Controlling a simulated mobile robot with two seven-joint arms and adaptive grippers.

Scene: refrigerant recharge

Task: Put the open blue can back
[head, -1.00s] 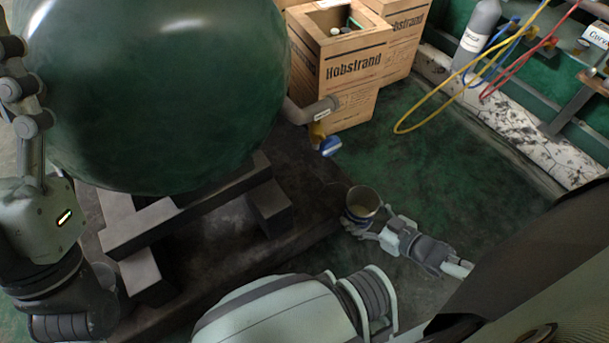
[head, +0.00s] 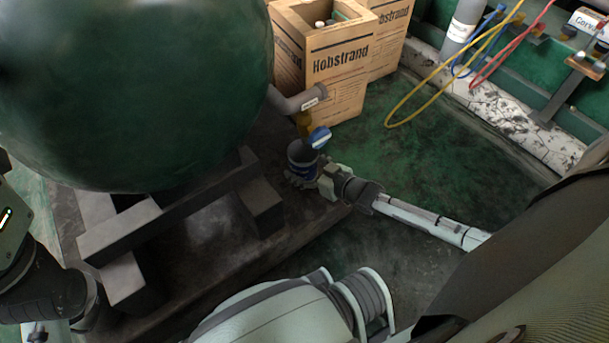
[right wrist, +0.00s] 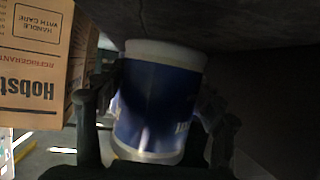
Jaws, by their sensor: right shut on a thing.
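The blue can (head: 300,158) stands upright in my right gripper (head: 304,178), just below the brass-coloured valve on the vessel's pipe. The valve and its blue handle hide part of the can's top. In the right wrist view the can (right wrist: 155,108) shows a blue label with pale bands at both ends, and dark fingers lie on both sides of it. My right gripper is shut on it. I cannot see inside the can now. My left gripper is outside the head view; only part of the left arm shows at the left edge.
The large green vessel (head: 130,90) rests on dark beams at left. Its grey pipe (head: 292,102) and blue valve handle (head: 319,137) are close to the can. Hobstrand cartons (head: 340,65) stand behind. A yellow hose (head: 430,90) hangs at right. The green floor (head: 440,150) is clear.

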